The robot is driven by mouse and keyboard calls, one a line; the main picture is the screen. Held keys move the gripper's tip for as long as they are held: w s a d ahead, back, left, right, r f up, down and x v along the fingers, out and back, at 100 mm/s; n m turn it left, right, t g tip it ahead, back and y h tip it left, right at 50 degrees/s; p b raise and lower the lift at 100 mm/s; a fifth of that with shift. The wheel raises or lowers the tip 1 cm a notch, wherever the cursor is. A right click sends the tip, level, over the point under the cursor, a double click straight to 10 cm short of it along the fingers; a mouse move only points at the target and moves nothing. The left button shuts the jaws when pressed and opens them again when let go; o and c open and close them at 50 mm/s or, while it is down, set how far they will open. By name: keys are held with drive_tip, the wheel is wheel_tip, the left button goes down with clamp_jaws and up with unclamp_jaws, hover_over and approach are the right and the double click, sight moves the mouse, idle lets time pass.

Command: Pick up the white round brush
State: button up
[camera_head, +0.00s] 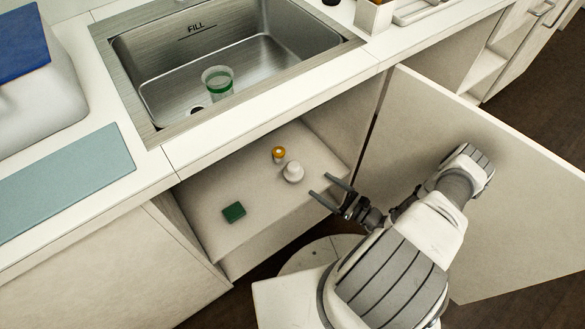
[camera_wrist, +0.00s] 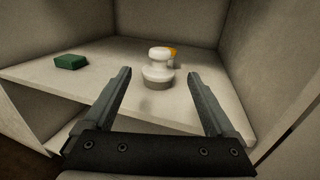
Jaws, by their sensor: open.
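The white round brush (camera_head: 293,172) stands upright on the cabinet shelf (camera_head: 207,194) under the sink. It has a knob on top and a grey-brown underside, seen in the wrist view (camera_wrist: 158,68). My gripper (camera_head: 329,189) is open and empty, just to the right of the brush in the head view. In the wrist view its two fingers (camera_wrist: 160,80) point toward the brush, which shows in the gap between them, beyond the tips. The brush is apart from both fingers.
A small orange-topped bottle (camera_head: 279,154) stands close behind the brush, partly hidden in the wrist view. A green block (camera_head: 234,212) lies on the shelf at the left. The open cabinet door (camera_head: 480,200) is beside my arm. A sink (camera_head: 245,75) holding a green-banded cup (camera_head: 217,83) is above.

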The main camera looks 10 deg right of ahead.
sight(298, 168)
drive_tip(key=b+x, duration=0.1)
drive_tip(key=x, duration=1)
drive_tip(key=shift+a+b, duration=0.1)
drive_tip(key=shift+b, duration=0.3)
drive_tip(key=b+x, duration=0.1)
drive_tip(key=x, duration=0.4)
drive_tip(key=shift+f+b, duration=0.2)
drive_tip(key=shift+b, duration=0.15)
clamp_jaws()
